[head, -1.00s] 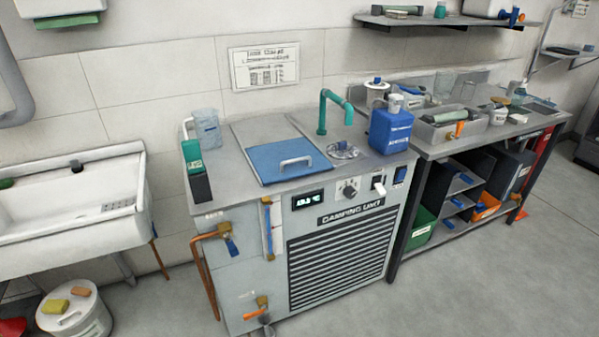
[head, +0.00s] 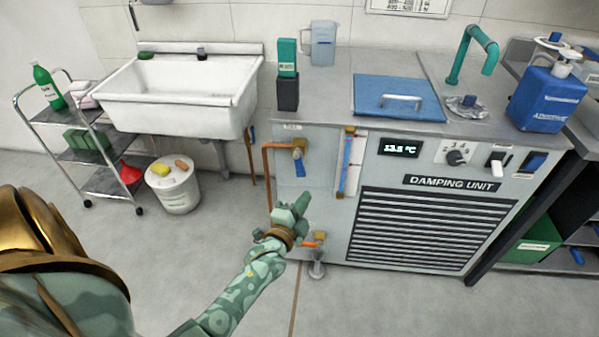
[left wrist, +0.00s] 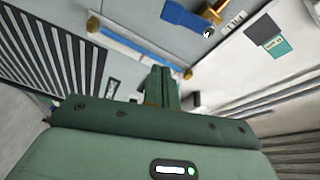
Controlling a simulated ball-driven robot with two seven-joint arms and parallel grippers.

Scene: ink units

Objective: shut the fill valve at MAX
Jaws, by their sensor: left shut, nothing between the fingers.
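The fill valve's blue lever (head: 299,166) hangs down from a brass body on a copper pipe, on the left of the damping unit's front. It also shows in the left wrist view (left wrist: 187,18). The upright sight tube (head: 345,165) with brass ends is to its right; it shows blue in the left wrist view (left wrist: 135,47), but I cannot read its level or the MAX mark. My left gripper (head: 303,199) is shut and empty, below the blue lever and apart from it; its fingers show in the left wrist view (left wrist: 161,84). My right gripper is not in view.
An orange-handled valve (head: 314,242) is low on the unit, close behind my left gripper. A sink (head: 185,95), white bucket (head: 174,188) and trolley (head: 100,175) stand left. A blue lid (head: 398,97) and blue canister (head: 546,98) are on top.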

